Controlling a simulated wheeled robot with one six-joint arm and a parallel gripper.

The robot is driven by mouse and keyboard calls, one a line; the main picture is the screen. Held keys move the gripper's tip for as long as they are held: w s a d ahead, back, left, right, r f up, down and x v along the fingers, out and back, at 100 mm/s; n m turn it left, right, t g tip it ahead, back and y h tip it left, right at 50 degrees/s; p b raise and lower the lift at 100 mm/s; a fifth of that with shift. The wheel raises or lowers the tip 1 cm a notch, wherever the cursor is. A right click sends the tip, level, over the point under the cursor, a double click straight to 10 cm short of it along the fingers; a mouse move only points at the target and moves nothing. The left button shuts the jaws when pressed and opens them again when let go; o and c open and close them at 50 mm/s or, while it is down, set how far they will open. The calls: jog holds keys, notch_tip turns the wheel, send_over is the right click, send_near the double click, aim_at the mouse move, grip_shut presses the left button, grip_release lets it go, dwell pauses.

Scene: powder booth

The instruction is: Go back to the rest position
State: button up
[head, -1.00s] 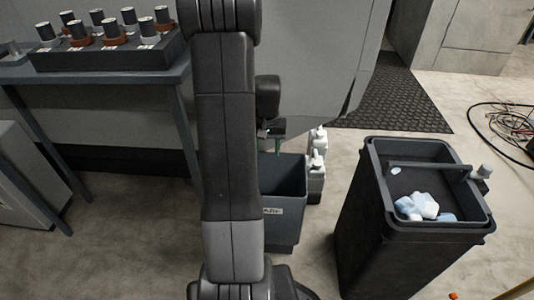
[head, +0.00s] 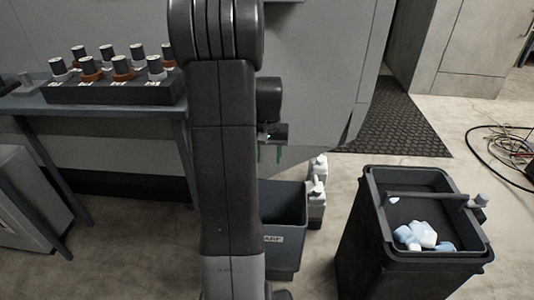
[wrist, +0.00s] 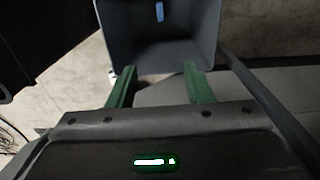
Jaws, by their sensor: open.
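My gripper (head: 271,153) is open, with its two green fingers spread and nothing between them. It hangs above the dark grey bin (head: 284,226) with a white label on its front, apart from the rim. My arm hides the bin's left side in the head view. In the wrist view, the gripper (wrist: 160,82) points toward the bin (wrist: 187,50). A small light-blue item (wrist: 159,12) lies inside the bin.
A large black bin (head: 375,235) holding white and light-blue pieces (head: 416,236) stands at right. White bottles (head: 317,190) stand beside the grey bin. A table at left carries a rack (head: 110,92) of several capped items. Cables (head: 505,150) lie on the floor at far right.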

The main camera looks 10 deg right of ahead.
notch_tip(320, 180, down, 14)
jog(key=b, duration=0.5)
jog(key=shift+r+p, duration=1.95)
jog(key=shift+r, duration=0.2)
